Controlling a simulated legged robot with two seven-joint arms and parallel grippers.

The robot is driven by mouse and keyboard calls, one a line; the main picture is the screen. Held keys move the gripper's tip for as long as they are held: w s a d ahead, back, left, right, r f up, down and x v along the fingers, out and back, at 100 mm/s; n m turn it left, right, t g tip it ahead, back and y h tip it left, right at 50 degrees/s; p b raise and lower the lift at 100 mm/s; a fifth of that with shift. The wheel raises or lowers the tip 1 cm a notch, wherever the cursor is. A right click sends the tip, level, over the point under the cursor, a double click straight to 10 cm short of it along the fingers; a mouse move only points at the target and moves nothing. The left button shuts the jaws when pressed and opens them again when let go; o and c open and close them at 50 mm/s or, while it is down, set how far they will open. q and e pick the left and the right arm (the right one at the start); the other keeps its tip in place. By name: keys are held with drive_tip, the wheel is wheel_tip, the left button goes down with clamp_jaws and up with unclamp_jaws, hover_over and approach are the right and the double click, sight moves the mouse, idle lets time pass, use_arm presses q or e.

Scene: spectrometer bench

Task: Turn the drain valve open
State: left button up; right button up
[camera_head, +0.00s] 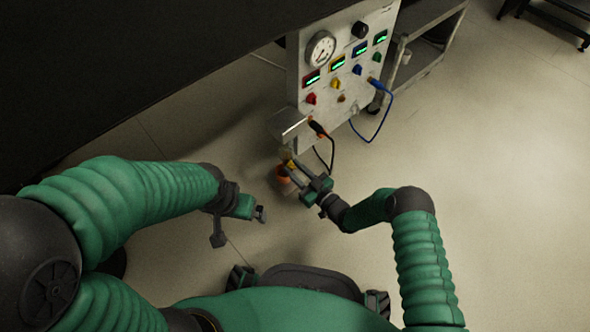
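A small yellow and orange fitting (283,180), which looks like the drain valve, sits low at the panel's near left corner, under a grey metal box. My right gripper (290,166) reaches up to it from the lower right, its fingertips at or around the fitting. The fingers partly hide it, so I cannot tell whether they touch or grip it, nor which way the valve is turned. My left gripper (241,225) is left of and below the fitting, apart from it, with its fingers spread and nothing between them.
The upright white panel (303,85) carries a round gauge (320,48), lit displays, coloured knobs and plugged cables. A black cable hangs close to my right gripper, and a blue cable (385,115) loops to the right. A grey cart (420,60) stands behind. The floor at right is clear.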

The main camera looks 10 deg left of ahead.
clamp_jaws()
drive_tip(key=m, duration=0.5)
drive_tip(key=shift+m, duration=0.3)
drive_tip(key=shift+d, duration=0.1)
drive_tip(key=o, duration=0.5)
unclamp_jaws()
